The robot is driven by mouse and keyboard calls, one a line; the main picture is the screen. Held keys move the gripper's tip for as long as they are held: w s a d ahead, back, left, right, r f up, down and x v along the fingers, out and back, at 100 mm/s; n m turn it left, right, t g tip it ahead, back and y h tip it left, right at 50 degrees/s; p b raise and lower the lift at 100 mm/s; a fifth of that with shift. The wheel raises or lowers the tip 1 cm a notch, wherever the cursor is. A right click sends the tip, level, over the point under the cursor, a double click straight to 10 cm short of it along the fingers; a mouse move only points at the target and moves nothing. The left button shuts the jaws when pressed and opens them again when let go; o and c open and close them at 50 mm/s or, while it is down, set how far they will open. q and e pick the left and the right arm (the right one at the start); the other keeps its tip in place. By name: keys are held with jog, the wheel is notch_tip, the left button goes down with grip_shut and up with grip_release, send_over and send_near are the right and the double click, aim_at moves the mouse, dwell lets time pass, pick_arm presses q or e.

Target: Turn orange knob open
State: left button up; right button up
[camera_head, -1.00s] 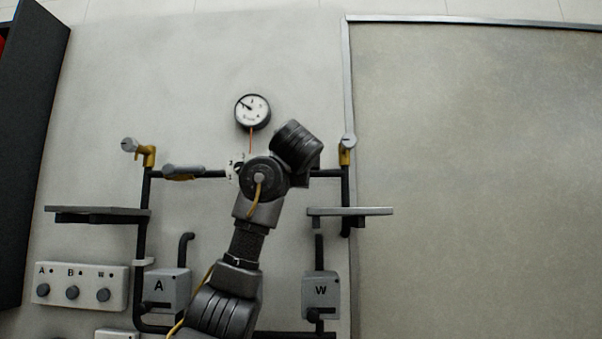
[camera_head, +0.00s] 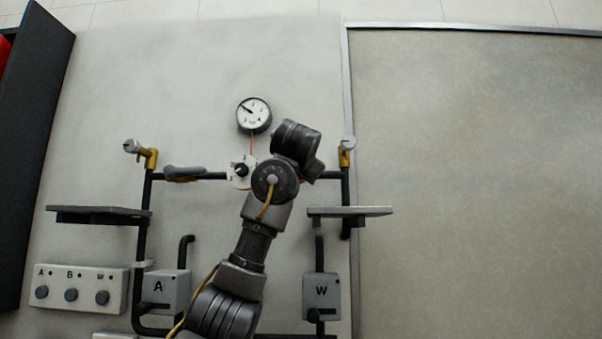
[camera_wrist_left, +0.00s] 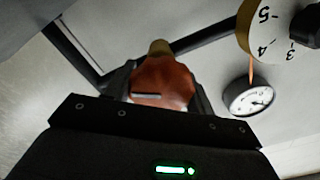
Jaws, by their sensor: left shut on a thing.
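The orange knob (camera_wrist_left: 165,80) shows in the left wrist view, with a dark slot or bar on its near face. My left gripper (camera_wrist_left: 160,92) is shut on the orange knob, one dark finger on each side of it. A brass-coloured piece shows just behind the knob, at a dark pipe. In the head view my left arm and wrist cover the knob and the fingers, at the right part of the horizontal pipe (camera_head: 212,176). My right gripper is in neither view.
A numbered white dial (camera_head: 241,172) with a dark centre is close to my wrist; a round gauge (camera_head: 254,114) hangs above. Shelves (camera_head: 350,211) (camera_head: 100,210), yellow valves (camera_head: 150,157) (camera_head: 345,157), boxes marked A (camera_head: 165,291) and W (camera_head: 320,291) surround it.

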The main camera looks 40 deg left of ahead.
pick_arm(q)
jog(key=n, duration=0.2)
jog(key=n+b, duration=0.1)
jog(key=n, duration=0.1)
jog(key=n+b, duration=0.1)
jog(key=n, duration=0.1)
jog(key=shift+a+f+n, duration=0.1)
jog(key=shift+f+n, duration=0.15)
jog(key=shift+n, duration=0.05)
jog(key=n+b, duration=0.1)
jog(key=n, duration=0.5)
jog(key=shift+b, duration=0.4)
jog(key=n+b, duration=0.1)
jog(key=n, duration=0.4)
jog(key=shift+s+a+n, duration=0.1)
jog(key=shift+n, duration=0.2)
jog(key=n, duration=0.5)
jog(key=shift+f+b, duration=0.1)
jog(key=shift+b, duration=0.3)
jog(key=shift+n, duration=0.4)
jog(key=o, duration=1)
jog(key=shift+s, duration=0.1)
